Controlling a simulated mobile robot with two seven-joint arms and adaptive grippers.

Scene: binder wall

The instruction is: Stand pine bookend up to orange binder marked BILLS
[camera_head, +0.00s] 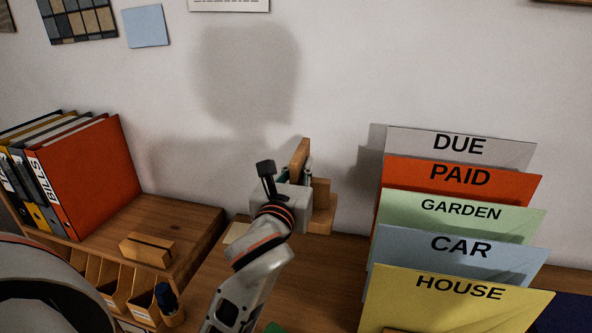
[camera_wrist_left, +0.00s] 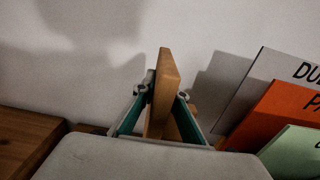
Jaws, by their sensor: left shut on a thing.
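The pine bookend (camera_head: 322,215) is an L-shaped wooden piece near the wall, at the middle of the head view. My left gripper (camera_head: 304,178) is shut on its upright panel; in the left wrist view the panel (camera_wrist_left: 168,75) stands between the two teal-lined fingers (camera_wrist_left: 163,112). My gripper's body hides part of the bookend, and I cannot tell whether its base touches the desk. The orange binder marked BILLS (camera_head: 90,175) stands at the right end of a binder row on the wooden shelf, well left of the bookend. My right gripper is not in view.
The shelf top (camera_head: 185,222) is bare right of the orange binder, except for a slotted wooden block (camera_head: 147,250) near its front. Small wooden compartments (camera_head: 115,288) and a dark blue object (camera_head: 167,300) sit below. Labelled folders (camera_head: 455,215) stand close on the bookend's right.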

